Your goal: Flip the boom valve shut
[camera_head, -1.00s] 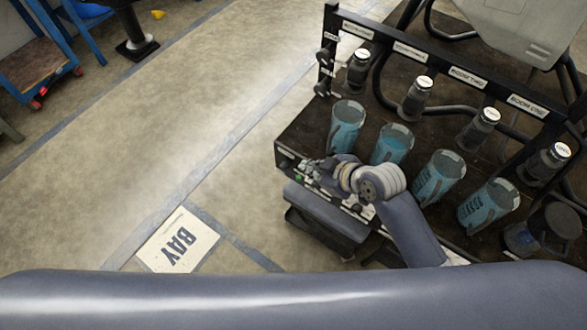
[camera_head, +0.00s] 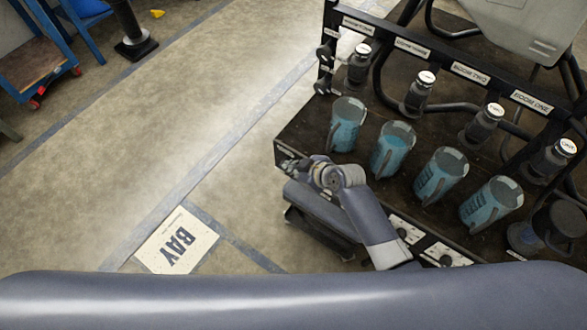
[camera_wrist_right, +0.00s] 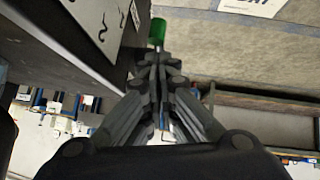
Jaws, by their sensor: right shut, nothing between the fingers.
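My right gripper (camera_head: 310,168) is at the left front corner of the dark bench, seen from above and partly hidden by its own wrist. In the right wrist view its fingers (camera_wrist_right: 157,82) are together and empty. A green-tipped part (camera_wrist_right: 157,30) stands just beyond the fingertips, beside the dark panel edge; contact cannot be told. Black valve-like fittings with white caps stand behind the cups, among them one (camera_head: 558,155) below the BOOM ONE label (camera_head: 531,102) and one (camera_head: 487,125) below the BOOM TWO label (camera_head: 470,72). I cannot tell which part is the boom valve. My left gripper is out of view.
Blue-filled clear cups (camera_head: 393,148) stand in a row along the bench (camera_head: 300,128). White switch plates (camera_head: 441,252) line its front edge. A black rail rises behind. Open floor lies left, with a BAY sign (camera_head: 178,242) and a blue cart (camera_head: 38,65).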

